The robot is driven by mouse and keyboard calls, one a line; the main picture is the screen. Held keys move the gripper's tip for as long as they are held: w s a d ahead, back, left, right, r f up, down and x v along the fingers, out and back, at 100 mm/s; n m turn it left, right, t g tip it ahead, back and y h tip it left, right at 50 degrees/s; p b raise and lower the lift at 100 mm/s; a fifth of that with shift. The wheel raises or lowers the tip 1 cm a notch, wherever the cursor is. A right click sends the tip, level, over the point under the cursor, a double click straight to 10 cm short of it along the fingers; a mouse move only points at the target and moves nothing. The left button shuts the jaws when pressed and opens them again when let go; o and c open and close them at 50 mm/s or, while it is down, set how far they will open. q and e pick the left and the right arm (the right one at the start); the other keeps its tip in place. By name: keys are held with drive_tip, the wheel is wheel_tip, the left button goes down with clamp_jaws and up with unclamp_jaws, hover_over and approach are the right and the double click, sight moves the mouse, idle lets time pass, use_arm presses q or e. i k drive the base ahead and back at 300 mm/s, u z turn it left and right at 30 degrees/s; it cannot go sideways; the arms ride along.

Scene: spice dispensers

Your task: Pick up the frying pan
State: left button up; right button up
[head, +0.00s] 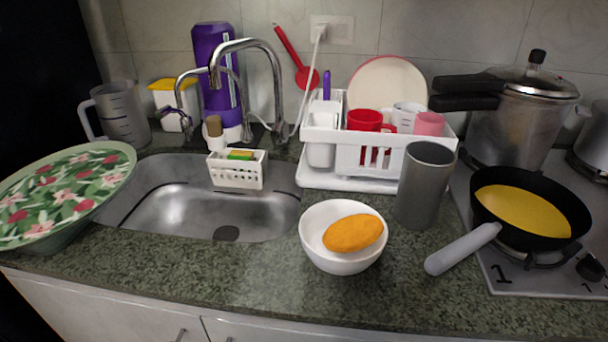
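The black frying pan (577,212) sits on the stove at the right. Something flat and yellow covers its inside. Its grey handle (463,249) points toward the lower left and reaches over the counter's front part. Neither of my grippers shows in the head view.
A tall grey cup (426,185) stands just left of the handle. A white bowl (342,256) with an orange oval item is further left. A pressure cooker (518,115) stands behind the pan. A dish rack (376,155) and sink (215,208) are left. The counter before the handle is clear.

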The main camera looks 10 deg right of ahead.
sight(526, 209)
drive_tip(key=k, duration=1.05)
drive_tip(key=z, duration=0.8)
drive_tip(key=i, duration=0.9)
drive_tip(key=z, duration=0.25)
